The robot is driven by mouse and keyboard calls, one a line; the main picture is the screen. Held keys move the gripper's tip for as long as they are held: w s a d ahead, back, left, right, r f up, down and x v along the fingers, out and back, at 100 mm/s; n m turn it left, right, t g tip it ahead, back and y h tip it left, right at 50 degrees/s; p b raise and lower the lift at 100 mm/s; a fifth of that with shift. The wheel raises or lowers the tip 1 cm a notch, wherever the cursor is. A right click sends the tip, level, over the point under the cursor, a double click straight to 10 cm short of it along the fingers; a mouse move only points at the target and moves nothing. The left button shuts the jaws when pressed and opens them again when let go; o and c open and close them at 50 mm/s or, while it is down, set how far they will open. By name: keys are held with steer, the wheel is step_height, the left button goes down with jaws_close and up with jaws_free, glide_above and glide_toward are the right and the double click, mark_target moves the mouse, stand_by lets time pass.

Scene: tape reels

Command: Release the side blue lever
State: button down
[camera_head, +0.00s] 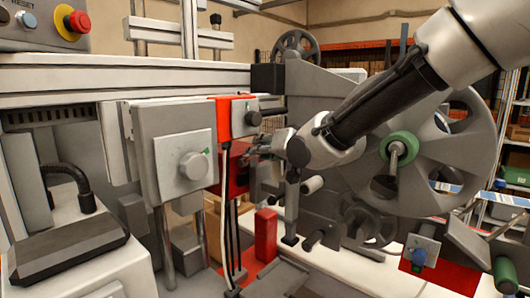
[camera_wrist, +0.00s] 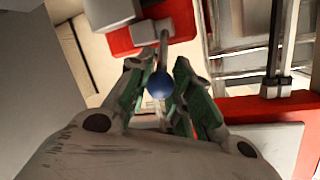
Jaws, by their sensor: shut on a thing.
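The side blue lever shows in the wrist view as a round blue knob (camera_wrist: 160,84) on a thin grey rod. The rod runs up the picture toward a red plate (camera_wrist: 165,32). My gripper (camera_wrist: 157,92) has its green-padded fingers on either side of the knob and is closed on it. In the head view my gripper (camera_head: 266,150) is at the middle of the machine, beside a red panel (camera_head: 236,168). The knob is not clearly visible there, among the fingers and machine parts.
A large grey reel (camera_head: 455,150) with a green hub stands right of my arm. A grey box with a round knob (camera_head: 193,165) is left of my gripper. A red block (camera_head: 265,235) stands below it. Another blue knob (camera_head: 418,257) is at lower right.

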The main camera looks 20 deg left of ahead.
steer(key=shift+r, duration=0.25)
steer(key=c, duration=1.2)
jaws_free()
steer(key=shift+f, duration=0.1)
